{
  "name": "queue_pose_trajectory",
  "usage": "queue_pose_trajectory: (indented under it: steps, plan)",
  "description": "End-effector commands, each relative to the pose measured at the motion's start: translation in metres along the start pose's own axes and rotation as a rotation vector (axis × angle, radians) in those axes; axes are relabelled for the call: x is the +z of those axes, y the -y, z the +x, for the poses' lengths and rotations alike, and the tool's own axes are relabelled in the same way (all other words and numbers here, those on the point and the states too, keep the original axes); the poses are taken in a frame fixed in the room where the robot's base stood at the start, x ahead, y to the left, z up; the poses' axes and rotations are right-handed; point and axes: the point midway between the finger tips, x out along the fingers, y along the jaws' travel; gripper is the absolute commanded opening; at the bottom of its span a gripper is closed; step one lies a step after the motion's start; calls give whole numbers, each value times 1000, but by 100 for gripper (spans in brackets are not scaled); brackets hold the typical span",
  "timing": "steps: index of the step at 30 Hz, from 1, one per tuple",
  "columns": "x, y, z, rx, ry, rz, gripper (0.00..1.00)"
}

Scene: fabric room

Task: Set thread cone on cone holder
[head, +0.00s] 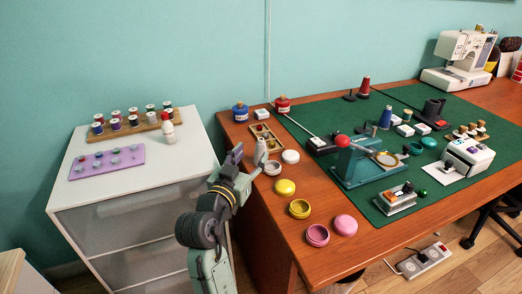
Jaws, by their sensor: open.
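A red thread cone (364,88) stands upright at the back of the green mat, beside a small black holder (349,97). A blue thread cone (386,118) stands upright nearer the middle of the mat, with another small dark holder (371,131) just left of it. I cannot tell whether either cone sits on a base of its own. My gripper (248,160) is open at the left edge of the wooden table, well to the left of both cones. It appears empty.
A green hand-cranked device with a red knob (342,142) stands between my gripper and the cones. Round tins (285,187) line the table's left edge. A white drawer cabinet (190,165) holds a spool rack (128,126). A sewing machine (462,55) stands at the back right.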

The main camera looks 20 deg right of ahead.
Motion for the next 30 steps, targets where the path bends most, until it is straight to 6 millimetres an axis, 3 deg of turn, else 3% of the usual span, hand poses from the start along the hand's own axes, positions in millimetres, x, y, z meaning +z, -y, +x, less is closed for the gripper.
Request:
queue_pose_trajectory:
  steps: [18,26,30]
  plan:
    - [-6,-2,73,-3,-1,-1,48]
    - [-4,-1,77,-5,-2,1,48]
    - [-4,-1,77,-5,-2,1,41]
